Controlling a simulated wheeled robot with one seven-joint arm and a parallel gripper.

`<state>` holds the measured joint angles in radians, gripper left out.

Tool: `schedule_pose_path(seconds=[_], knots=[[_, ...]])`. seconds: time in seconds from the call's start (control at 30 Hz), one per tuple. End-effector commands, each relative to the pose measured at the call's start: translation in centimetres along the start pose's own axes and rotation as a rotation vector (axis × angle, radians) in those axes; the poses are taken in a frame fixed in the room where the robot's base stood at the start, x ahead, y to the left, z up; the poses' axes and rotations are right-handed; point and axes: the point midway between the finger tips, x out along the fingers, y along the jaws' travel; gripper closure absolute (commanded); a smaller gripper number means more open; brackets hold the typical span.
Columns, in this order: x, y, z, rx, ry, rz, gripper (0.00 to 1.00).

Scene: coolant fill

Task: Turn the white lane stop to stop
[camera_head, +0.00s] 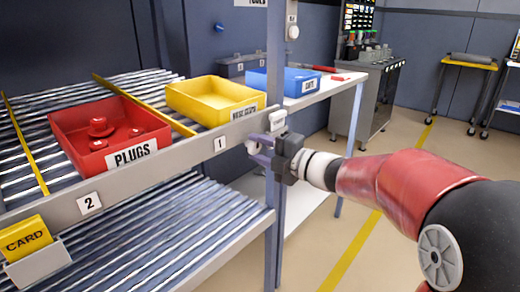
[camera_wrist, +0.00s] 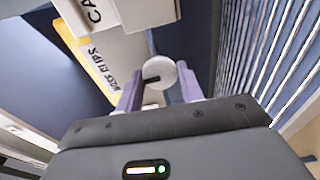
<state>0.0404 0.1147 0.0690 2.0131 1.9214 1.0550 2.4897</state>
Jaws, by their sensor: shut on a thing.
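The white lane stop is a round white knob (camera_wrist: 158,73) with a dark mark on its face in the wrist view. It sits at the right end of the shelf's front rail, near the number 1 label. In the head view a bit of the white knob (camera_head: 252,147) shows beside my fingers. My gripper (camera_head: 262,149) reaches it from the right. In the wrist view its two purple fingers (camera_wrist: 160,90) stand either side of the knob, shut on it. The mark's exact setting, and any stop lettering, cannot be read.
A yellow bin (camera_head: 215,98) stands on the lane behind the rail. A red PLUGS bin (camera_head: 75,140) holds red plugs to the left. A blue bin (camera_head: 283,82) sits on the shelf beyond the post (camera_head: 273,205).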

Motion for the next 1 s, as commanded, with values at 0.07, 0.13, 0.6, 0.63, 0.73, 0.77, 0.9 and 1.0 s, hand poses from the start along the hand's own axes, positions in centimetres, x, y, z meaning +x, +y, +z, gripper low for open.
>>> schedule_pose_path(seconds=[0.07,0.13,0.6,0.63,0.73,0.77,0.9,1.0], knots=[[0.0,0.0,0.1,0.007,-0.001,0.001,1.0],[0.0,0.0,0.1,0.009,-0.001,0.002,1.0],[0.0,0.0,0.0,0.008,0.0,0.002,0.41],[0.0,0.0,0.0,0.008,0.0,0.002,0.41],[0.0,0.0,0.0,0.008,0.0,0.002,0.41],[0.0,0.0,0.0,0.008,0.0,0.001,0.41],[-0.3,0.0,0.1,0.007,-0.001,0.001,0.41],[-1.4,0.0,0.1,0.007,-0.002,0.002,0.41]])
